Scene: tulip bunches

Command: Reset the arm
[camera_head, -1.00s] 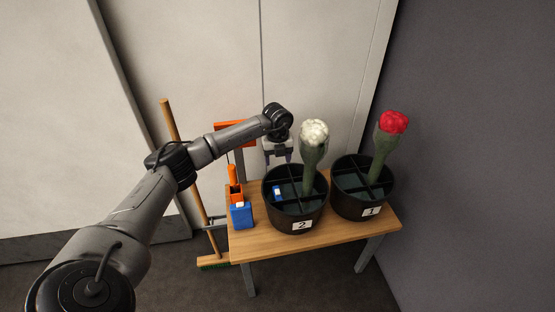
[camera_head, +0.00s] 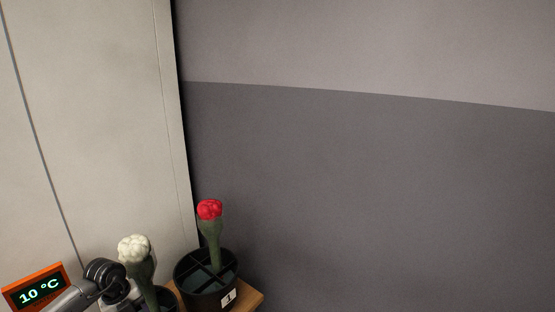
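My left arm (camera_head: 72,299) shows only at the bottom left, with its dark wrist joint (camera_head: 104,276) beside the white tulip bunch (camera_head: 135,252). The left gripper is mostly cut off by the bottom edge, so its fingers cannot be made out. The white bunch stands upright at the lower left. The red tulip bunch (camera_head: 210,212) stands upright in a black divided bucket (camera_head: 197,292) with a white number label. My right gripper is not in view.
An orange display (camera_head: 36,287) reading 10 °C is at the lower left corner. A wooden table corner (camera_head: 250,299) shows beside the bucket. A pale panel wall (camera_head: 90,120) is on the left and a grey wall (camera_head: 380,190) fills the right.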

